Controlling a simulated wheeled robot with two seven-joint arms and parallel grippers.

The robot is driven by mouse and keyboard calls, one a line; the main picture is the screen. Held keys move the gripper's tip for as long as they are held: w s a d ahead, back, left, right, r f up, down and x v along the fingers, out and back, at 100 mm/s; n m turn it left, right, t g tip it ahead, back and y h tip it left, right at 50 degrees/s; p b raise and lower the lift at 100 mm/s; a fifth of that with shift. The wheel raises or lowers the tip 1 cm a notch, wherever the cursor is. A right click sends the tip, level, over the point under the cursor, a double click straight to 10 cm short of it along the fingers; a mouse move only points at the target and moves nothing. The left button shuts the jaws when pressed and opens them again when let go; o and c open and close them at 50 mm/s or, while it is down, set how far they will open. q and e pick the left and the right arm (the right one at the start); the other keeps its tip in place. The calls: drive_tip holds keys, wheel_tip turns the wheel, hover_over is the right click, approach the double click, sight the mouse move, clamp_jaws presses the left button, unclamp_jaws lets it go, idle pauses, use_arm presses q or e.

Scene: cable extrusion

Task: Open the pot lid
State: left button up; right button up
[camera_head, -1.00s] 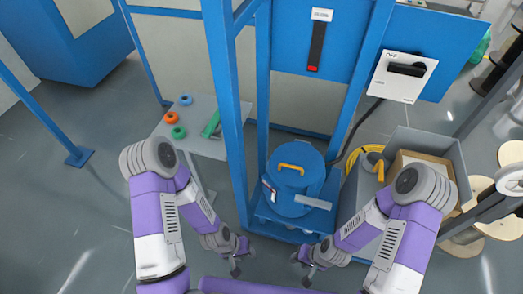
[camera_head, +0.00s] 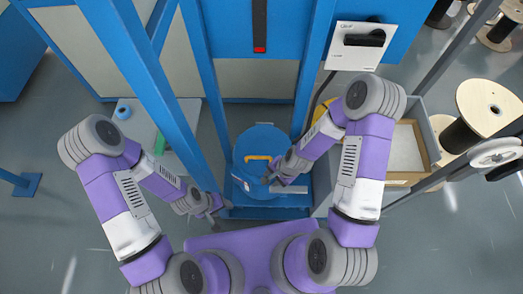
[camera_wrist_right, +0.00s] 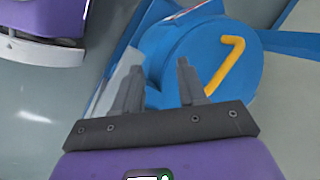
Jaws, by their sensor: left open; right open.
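The blue round pot (camera_head: 248,183) stands on a blue stand inside the blue frame. Its blue lid (camera_head: 262,140) lies flat on top and carries a yellow-orange handle (camera_head: 257,157). The lid and the handle (camera_wrist_right: 229,58) also show in the right wrist view. My right gripper (camera_head: 271,178) is open and empty above the right front side of the pot, close to the handle but apart from it. In the right wrist view its two fingers (camera_wrist_right: 161,85) point toward the lid, left of the handle. My left gripper (camera_head: 219,210) is open and empty, low at the front left of the stand.
Blue frame posts (camera_head: 205,85) rise left and right of the pot. A white switch box (camera_head: 350,46) hangs at upper right. A grey bin (camera_head: 427,150) with a cardboard box stands right. A small table (camera_head: 188,115) with a green item stands left. Spools (camera_head: 480,105) stand far right.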

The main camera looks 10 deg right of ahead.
sight(259, 157)
drive_tip(key=w+r+m+t, duration=0.1)
drive_tip(key=w+r+m, duration=0.4)
drive_tip(key=w+m, duration=0.35)
drive_tip(key=b+x, duration=0.1)
drive_tip(key=x, duration=0.6)
drive_tip(key=shift+a+f+b, duration=0.1)
drive_tip(key=shift+a+b, duration=0.2)
clamp_jaws()
